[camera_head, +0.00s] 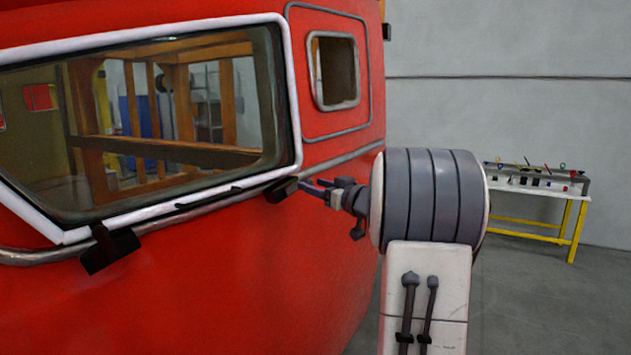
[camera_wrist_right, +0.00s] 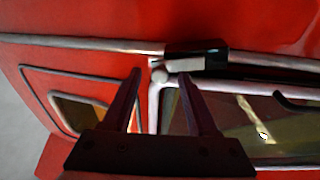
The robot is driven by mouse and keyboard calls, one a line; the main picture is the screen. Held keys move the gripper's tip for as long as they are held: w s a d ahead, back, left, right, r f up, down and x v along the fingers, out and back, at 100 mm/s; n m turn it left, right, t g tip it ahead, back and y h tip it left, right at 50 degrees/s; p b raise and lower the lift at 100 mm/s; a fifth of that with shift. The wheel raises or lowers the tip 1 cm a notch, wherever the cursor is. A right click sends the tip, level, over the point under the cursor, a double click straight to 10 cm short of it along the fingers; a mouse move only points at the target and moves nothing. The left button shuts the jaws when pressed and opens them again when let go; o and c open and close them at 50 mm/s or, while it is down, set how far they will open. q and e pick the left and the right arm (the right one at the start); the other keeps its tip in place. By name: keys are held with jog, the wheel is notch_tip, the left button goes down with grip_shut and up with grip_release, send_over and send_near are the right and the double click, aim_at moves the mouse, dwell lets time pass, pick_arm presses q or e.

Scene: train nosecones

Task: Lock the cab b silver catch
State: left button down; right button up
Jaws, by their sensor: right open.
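The red cab (camera_head: 325,240) has a white-framed window (camera_head: 296,140). A dark block-shaped catch (camera_head: 282,190) sits at the frame's lower right corner. I cannot tell which part is the silver catch. My right gripper (camera_head: 316,188) is open and empty, just right of the block. In the wrist view its fingertips (camera_wrist_right: 159,79) lie either side of the rounded silver piece; contact cannot be told. My left gripper is out of view.
A second black block (camera_head: 108,248) is at the frame's lower left. A thin dark handle or strip (camera_head: 208,197) lies along the lower frame. A small side window (camera_head: 336,70) is above. A yellow-legged table (camera_head: 535,190) with small items stands far right, with open floor before it.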

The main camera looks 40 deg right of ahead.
jog(key=shift+w, duration=0.15)
grip_shut()
